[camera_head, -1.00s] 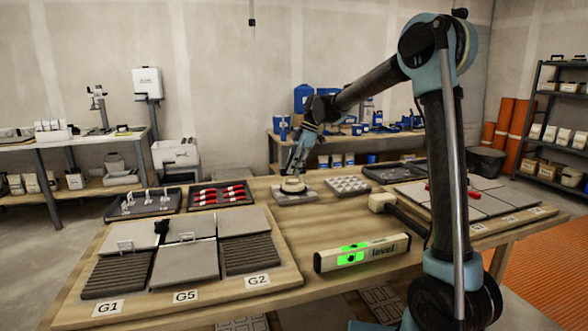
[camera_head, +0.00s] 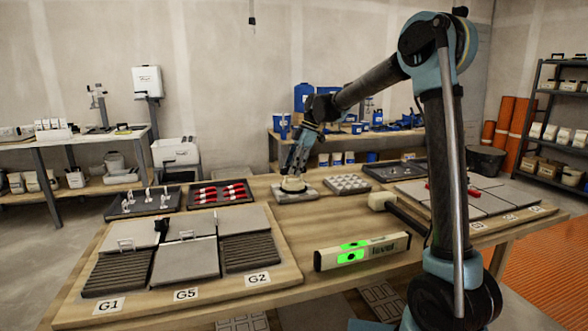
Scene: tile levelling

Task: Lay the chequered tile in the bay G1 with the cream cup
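The chequered tile (camera_head: 348,183) lies flat on the wooden table, right of the cream cup. The cream cup (camera_head: 293,185) is a squat round piece on a grey square (camera_head: 312,193). My gripper (camera_head: 292,171) points down at the cream cup, with its fingertips at or just above the cup's top. Whether it grips the cup is too small to tell. Bay G1 (camera_head: 117,273) is at the front left of the tile board, with a dark ribbed bed showing and no tile on it. A grey tile (camera_head: 118,235) lies behind it.
Bay G5 holds a grey tile (camera_head: 184,264); bay G2 (camera_head: 250,255) shows a ribbed bed. A level with green lights (camera_head: 362,252) and a mallet (camera_head: 382,202) lie on the table. Trays with red-handled tools (camera_head: 220,193) and pale clips (camera_head: 145,202) stand behind the board.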

